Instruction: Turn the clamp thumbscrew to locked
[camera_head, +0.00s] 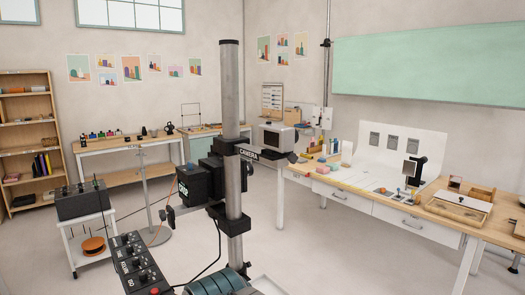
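A grey upright pole (230,90) stands close in front of me. A black bracket marked CAMERA (262,154) reaches right from it, with small dark parts at its end. A black collar (236,222) grips the pole lower down. A black boxy unit (193,182) sits left of the pole, with a small dark part (168,215) below it. I cannot make out which part is the clamp thumbscrew or how it is turned. I cannot identify my gripper in this view.
A black box with knobs and a red button (137,262) is near at bottom left. A white cart (92,235) carries another box. A workbench (350,192) with props stands right, another bench (122,148) behind, shelves (28,135) far left. Open floor (320,255) lies right of the pole.

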